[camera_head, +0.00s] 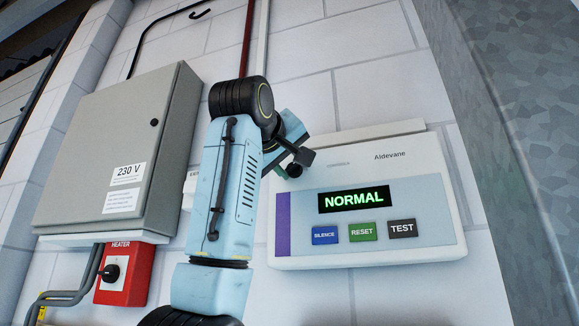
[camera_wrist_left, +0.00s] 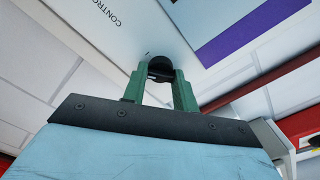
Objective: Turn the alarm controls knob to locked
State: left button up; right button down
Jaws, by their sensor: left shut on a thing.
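The alarm panel (camera_head: 430,190) is a white wall box with a lit green NORMAL display and blue, green and black buttons. Part of its purple strip and the cut-off word CONTRO show in the left wrist view. My left gripper (camera_head: 293,168) is at the panel's upper left, partly hidden by its own wrist. In the left wrist view its two green fingers (camera_wrist_left: 159,82) are shut on a dark round knob (camera_wrist_left: 158,65) on the panel face. The knob's pointer and position marks cannot be read. My right gripper is not in view.
A grey 230 V cabinet (camera_head: 120,140) hangs on the left. Below it is a red HEATER switch box (camera_head: 125,275) with a black knob. A galvanised metal surface (camera_head: 520,120) stands close on the right. Pipes run up the white block wall.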

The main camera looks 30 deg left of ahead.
pick_arm(q)
jog(key=n, duration=0.5)
jog(key=shift+n, duration=0.3)
jog(key=n, duration=0.5)
jog(key=shift+f, duration=0.15)
jog(key=shift+n, duration=0.3)
jog(key=o, duration=0.9)
jog(key=shift+a, duration=0.1)
jog(key=shift+o, duration=0.2)
jog(key=b+v, duration=0.4)
jog(key=v, duration=0.9)
jog(key=shift+s, duration=0.25)
jog(key=shift+a, duration=0.1)
